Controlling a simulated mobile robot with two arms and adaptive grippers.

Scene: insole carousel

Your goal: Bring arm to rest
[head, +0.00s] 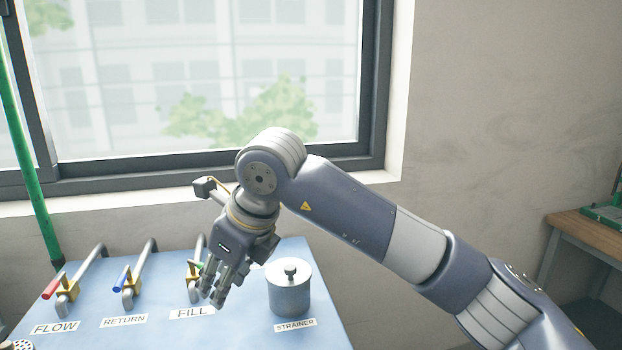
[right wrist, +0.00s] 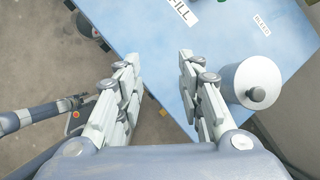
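My right arm comes in from the right in the head view. My right gripper (head: 218,290) hangs fingers down over the blue bench top, just left of the strainer and in front of the FILL valve. In the right wrist view the two fingers (right wrist: 157,62) are spread apart, with only blue bench top and floor between them, so the gripper is open and empty. The FILL valve (head: 192,268) is partly hidden by the gripper.
The grey metal strainer (head: 289,290) stands close to the right of the gripper. The red-handled FLOW valve (head: 65,288) and blue-handled RETURN valve (head: 130,280) stand to the left. A green pole (head: 22,150) leans at far left. A wooden table (head: 590,235) is at right.

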